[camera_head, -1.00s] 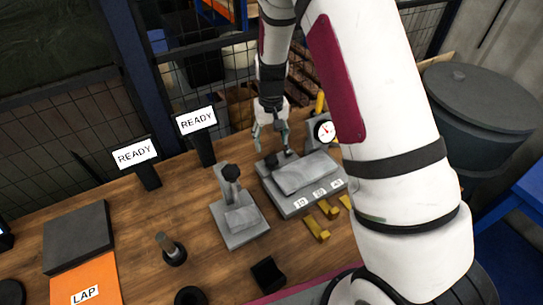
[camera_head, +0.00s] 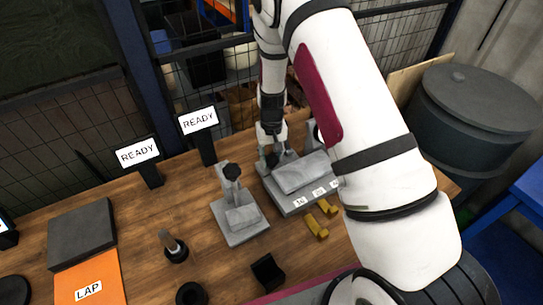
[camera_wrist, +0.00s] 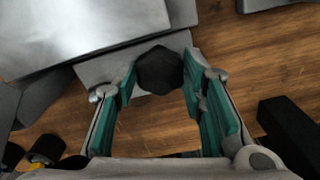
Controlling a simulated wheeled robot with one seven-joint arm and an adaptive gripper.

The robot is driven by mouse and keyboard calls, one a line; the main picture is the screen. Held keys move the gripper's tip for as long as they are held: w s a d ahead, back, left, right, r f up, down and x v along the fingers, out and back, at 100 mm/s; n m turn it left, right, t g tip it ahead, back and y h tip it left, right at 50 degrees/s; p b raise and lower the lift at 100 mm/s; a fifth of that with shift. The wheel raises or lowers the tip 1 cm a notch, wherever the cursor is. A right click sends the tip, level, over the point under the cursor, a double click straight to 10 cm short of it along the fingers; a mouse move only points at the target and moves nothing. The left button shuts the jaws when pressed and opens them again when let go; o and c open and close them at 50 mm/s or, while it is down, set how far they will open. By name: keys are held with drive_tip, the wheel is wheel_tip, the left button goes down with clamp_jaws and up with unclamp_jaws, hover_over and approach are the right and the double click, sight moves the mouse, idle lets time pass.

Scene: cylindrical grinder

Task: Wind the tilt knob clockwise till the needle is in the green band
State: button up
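In the wrist view the knob (camera_wrist: 160,70) sits between my two green-padded fingertips. My gripper (camera_wrist: 160,78) is part-open around it, one finger on each side, with little or no gap; contact cannot be made out. In the head view my gripper (camera_head: 270,157) is down at the knob, pointing downward. The dial gauge (camera_head: 316,132) behind the fixture is almost wholly hidden by my arm, so its needle and green band cannot be read.
A smaller grey fixture (camera_head: 240,221) with its own black knob (camera_head: 232,171) stands to the left. Two READY signs (camera_head: 138,153) (camera_head: 199,120) stand behind. Yellow blocks (camera_head: 317,226) lie in front of the larger fixture.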

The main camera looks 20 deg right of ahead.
sight(271, 159)
drive_tip(key=c, duration=0.4)
drive_tip(key=shift+o, duration=0.3)
drive_tip(key=shift+m+b, duration=0.6)
drive_tip(key=shift+m, duration=1.8)
drive_tip(key=o, duration=1.2)
drive_tip(key=shift+c, duration=0.2)
wheel_tip(271, 159, up, 12)
